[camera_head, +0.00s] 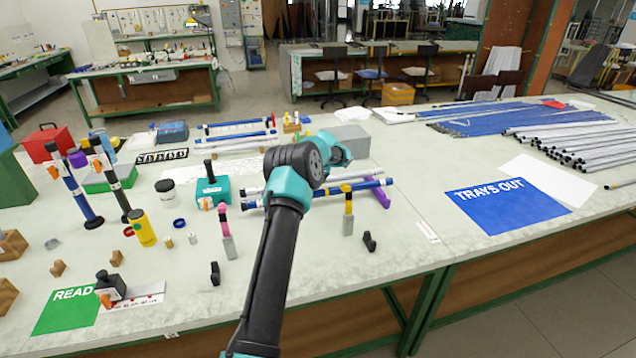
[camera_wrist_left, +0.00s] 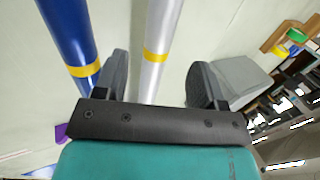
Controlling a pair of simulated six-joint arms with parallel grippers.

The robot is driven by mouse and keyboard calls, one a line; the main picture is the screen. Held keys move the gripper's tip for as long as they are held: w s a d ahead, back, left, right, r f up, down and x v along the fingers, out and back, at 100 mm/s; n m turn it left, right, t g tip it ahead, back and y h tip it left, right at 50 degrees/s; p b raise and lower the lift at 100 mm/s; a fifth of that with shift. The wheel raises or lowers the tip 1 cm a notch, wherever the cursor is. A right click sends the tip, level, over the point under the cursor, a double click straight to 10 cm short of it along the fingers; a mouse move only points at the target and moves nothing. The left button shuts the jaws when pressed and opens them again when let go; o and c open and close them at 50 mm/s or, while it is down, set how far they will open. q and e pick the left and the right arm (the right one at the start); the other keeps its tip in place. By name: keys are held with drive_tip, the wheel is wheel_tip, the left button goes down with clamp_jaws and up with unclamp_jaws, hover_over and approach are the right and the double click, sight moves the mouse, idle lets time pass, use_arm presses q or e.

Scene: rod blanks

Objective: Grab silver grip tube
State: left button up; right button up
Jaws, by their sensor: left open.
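The silver grip tube (camera_wrist_left: 170,22) with a yellow band runs lengthwise through the gap between my left gripper's fingers (camera_wrist_left: 160,82) in the left wrist view. It lies closer to the left finger, and the fingers are open. I cannot tell how far it sits between them. In the head view the silver tube (camera_head: 352,177) lies on the bench behind a blue tube (camera_head: 362,186), partly hidden by my arm. The blue tube, also yellow-banded, shows outside the left finger in the wrist view (camera_wrist_left: 66,30). My right gripper is not in view.
A purple support (camera_head: 381,198) is by the tubes' right end. A grey box (camera_head: 350,139) stands behind. A teal device (camera_head: 213,190) and a pink-topped tool (camera_head: 226,232) are left of my arm. A blue "TRAYS OUT" mat (camera_head: 507,206) lies right, with clear bench before it.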

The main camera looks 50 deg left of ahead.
use_arm(q)
drive_tip(key=shift+x, duration=2.65)
drive_tip(key=shift+d, duration=0.15)
drive_tip(key=c, duration=1)
drive_tip(key=shift+c, duration=0.2)
wheel_tip(320, 180, up, 10)
